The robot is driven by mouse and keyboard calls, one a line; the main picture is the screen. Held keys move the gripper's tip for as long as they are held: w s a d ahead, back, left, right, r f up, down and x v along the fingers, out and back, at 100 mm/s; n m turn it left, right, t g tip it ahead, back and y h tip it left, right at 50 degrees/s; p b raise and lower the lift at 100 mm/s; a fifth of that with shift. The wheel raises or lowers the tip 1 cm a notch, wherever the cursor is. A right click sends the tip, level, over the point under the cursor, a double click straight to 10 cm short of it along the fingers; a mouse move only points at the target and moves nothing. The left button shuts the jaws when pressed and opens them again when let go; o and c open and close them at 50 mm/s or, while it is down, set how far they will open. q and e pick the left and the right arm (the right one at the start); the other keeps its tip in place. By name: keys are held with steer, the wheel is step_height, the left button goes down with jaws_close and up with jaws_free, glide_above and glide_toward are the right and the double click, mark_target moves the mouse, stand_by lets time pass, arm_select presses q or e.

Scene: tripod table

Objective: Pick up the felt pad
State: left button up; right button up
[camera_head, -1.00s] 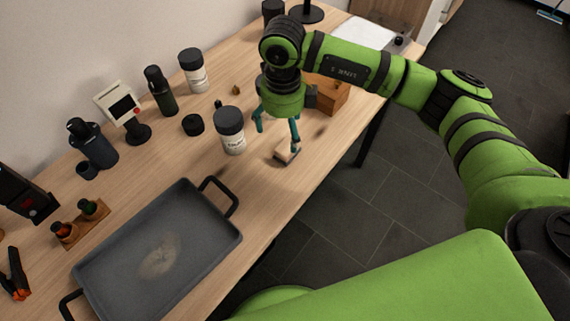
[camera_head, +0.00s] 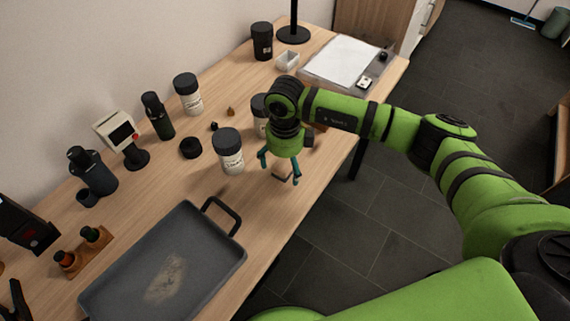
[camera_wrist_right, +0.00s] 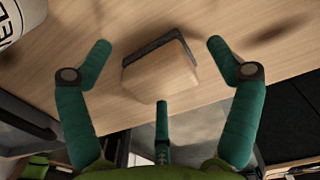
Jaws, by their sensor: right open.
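The felt pad appears as a light wooden block with a dark grey layer along its far edges, lying on the wooden table near its front edge. It shows in the right wrist view (camera_wrist_right: 160,72) between the spread fingers, and in the head view (camera_head: 281,176) partly hidden under the gripper. My right gripper (camera_head: 280,168) is open and just above the block. In the right wrist view the gripper (camera_wrist_right: 160,44) has a finger on each side and a third finger at the near edge; no grip on the block shows. My left gripper is not in view.
A white jar with a black lid (camera_head: 228,152) stands left of the right gripper. A grey tray (camera_head: 222,262) lies at the table's front left. Bottles and a small screen device (camera_head: 117,131) line the wall. A white sheet (camera_head: 343,60) lies at the far end.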

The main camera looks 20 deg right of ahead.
mark_target(285, 161)
steer(key=c, duration=1.5)
steer(key=shift+w+r, duration=0.1)
steer(key=shift+r, duration=0.55)
step_height(285, 161, up, 3)
steer(key=shift+f+b, duration=0.1)
steer(key=shift+b, duration=0.65)
steer(key=s+d+r, duration=0.2)
steer(key=d, duration=0.1)
steer(key=s+d+r+b, duration=0.1)
steer(key=d+r, duration=0.1)
steer(key=d, duration=0.1)
steer(key=s+d+r+b, duration=0.1)
steer(key=s+d+r, duration=0.1)
steer(key=d+r, duration=0.1)
steer(key=shift+s+d, duration=0.35)
steer(key=shift+d, duration=0.25)
